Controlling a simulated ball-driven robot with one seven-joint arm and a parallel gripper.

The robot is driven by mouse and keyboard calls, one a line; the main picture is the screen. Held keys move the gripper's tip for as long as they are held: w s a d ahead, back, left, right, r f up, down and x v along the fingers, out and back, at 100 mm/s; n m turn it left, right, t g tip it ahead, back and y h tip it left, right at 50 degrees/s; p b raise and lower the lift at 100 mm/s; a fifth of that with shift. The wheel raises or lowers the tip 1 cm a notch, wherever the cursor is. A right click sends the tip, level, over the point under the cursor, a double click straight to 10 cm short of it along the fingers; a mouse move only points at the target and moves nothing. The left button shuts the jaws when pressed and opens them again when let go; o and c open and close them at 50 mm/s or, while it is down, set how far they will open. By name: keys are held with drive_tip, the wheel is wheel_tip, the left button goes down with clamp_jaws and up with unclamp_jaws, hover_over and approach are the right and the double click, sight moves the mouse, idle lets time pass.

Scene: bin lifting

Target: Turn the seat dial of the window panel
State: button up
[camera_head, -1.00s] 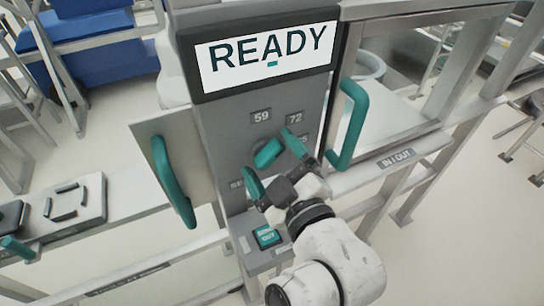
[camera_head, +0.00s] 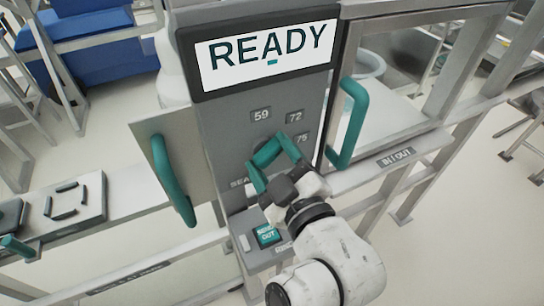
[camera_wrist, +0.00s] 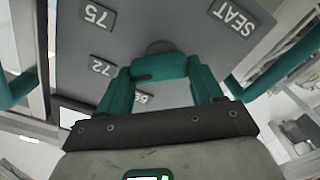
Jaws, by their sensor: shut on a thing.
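The window panel (camera_head: 215,122) is a grey upright column with a READY screen (camera_head: 266,60) at its top. The seat dial has a teal grip (camera_wrist: 160,66), seen in the wrist view between my fingertips; in the head view it is mostly merged with the teal fingers. Plates 59, 72 and 75 stand around it, and a SEAT plate (camera_wrist: 235,17) lies on its other side. My gripper (camera_head: 266,158) has its two teal fingers shut on the dial grip from both sides. The dial's hub is partly hidden behind the grip.
A teal handle (camera_head: 172,180) stands left of the panel on a light plate, and another teal handle (camera_head: 350,122) is close on the right, by the window frame. A teal SEND OUT button (camera_head: 266,235) is below. An IN/OUT label (camera_head: 396,158) is on the right rail.

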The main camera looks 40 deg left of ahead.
drive_tip(key=shift+m, duration=0.3)
drive_tip(key=m, duration=0.4)
drive_tip(key=shift+w+d+m+p, duration=0.1)
drive_tip(key=shift+w+m+p, duration=0.1)
drive_tip(key=shift+m+p, duration=0.15)
drive_tip(key=m+p, duration=0.1)
drive_tip(key=m, duration=0.3)
drive_tip(key=shift+w, duration=0.1)
drive_tip(key=shift+m, duration=0.25)
drive_tip(key=o, duration=1.1)
drive_tip(key=shift+c, duration=0.2)
drive_tip(key=shift+f, duration=0.1)
drive_tip(key=shift+d, duration=0.1)
drive_tip(key=shift+d+f, duration=0.1)
drive_tip(key=shift+d, duration=0.15)
drive_tip(key=b+v, duration=0.2)
drive_tip(key=v, duration=0.8)
drive_tip(key=shift+b, duration=0.35)
